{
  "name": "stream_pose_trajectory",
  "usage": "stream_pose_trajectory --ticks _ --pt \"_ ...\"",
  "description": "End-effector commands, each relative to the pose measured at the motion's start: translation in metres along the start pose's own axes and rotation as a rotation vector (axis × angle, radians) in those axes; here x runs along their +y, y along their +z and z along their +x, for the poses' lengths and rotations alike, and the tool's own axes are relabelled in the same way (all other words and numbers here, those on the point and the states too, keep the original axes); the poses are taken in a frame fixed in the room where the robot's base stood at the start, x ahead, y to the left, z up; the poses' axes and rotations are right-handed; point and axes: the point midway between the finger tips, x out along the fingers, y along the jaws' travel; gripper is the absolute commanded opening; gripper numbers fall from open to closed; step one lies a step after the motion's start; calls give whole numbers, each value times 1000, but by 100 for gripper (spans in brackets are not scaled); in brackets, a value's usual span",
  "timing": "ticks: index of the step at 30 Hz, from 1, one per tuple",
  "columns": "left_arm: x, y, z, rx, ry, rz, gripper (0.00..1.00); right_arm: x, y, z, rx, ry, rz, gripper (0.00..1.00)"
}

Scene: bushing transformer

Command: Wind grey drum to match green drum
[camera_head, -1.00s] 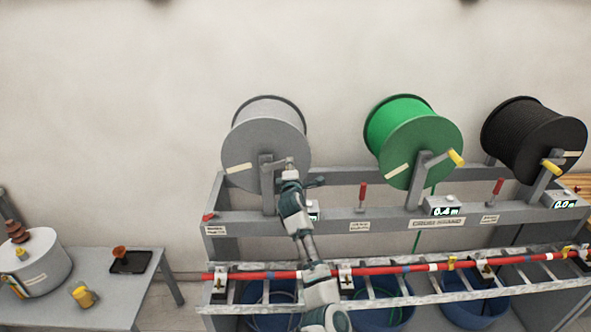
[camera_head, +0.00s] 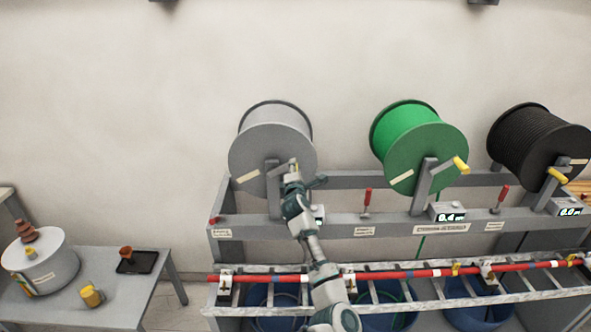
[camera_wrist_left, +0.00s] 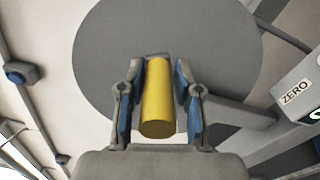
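The grey drum (camera_head: 262,150) hangs on the rack at left, a pale label on its face. The green drum (camera_head: 412,150) is right of it, with a yellow crank handle (camera_head: 460,165); its counter (camera_head: 447,213) reads 0.4 m. My left gripper (camera_head: 293,168) is at the grey drum's crank. In the left wrist view, the crank's yellow handle (camera_wrist_left: 158,100) stands between the two fingers, with narrow gaps visible on both sides. The gripper looks open around it. The grey drum's counter (camera_head: 319,213) is mostly hidden by my arm. My right gripper is not in view.
A black drum (camera_head: 540,145) is at right, its counter (camera_head: 570,211) reading 0.0 m. Red levers (camera_head: 367,198) stand on the rack. A red cable (camera_head: 390,275) crosses the front rail above blue bins. A side table (camera_head: 110,305) at left holds several parts.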

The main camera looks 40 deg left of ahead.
Motion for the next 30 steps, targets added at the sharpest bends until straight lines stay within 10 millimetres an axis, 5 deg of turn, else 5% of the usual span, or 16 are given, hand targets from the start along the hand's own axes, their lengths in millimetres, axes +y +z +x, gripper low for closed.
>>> stream_pose_trajectory --ticks 14,30 --pt "0 1 -10 -1 0 1 53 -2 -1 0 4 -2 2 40" --pt "-2 0 -110 0 -2 1 53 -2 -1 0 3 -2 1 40"
